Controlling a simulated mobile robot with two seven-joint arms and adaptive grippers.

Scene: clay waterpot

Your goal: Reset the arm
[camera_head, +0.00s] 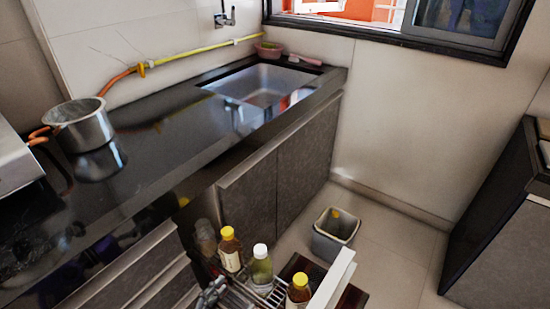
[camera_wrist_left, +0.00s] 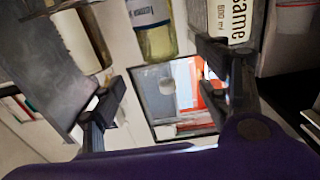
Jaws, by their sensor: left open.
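My left gripper (camera_head: 212,293) shows at the bottom of the head view, close to the left side of a pulled-out rack with bottles. In the left wrist view its two dark fingers (camera_wrist_left: 163,88) stand wide apart with nothing between them. Beyond the gap that view shows the window (camera_wrist_left: 168,118) and wall. Bottles appear along the top of the wrist view, including one with a yellowish liquid (camera_wrist_left: 157,40) and one lettered bottle (camera_wrist_left: 231,22). They look apart from the fingers, though the distance is hard to judge. My right gripper is not in view.
The rack holds yellow-capped bottles (camera_head: 230,252) (camera_head: 298,292) and a white-capped bottle (camera_head: 261,268). A grey bin (camera_head: 335,238) stands on the floor beyond. The dark counter (camera_head: 165,155) carries a metal pot (camera_head: 82,128) and has a sink (camera_head: 262,85). The floor right of the bin is clear.

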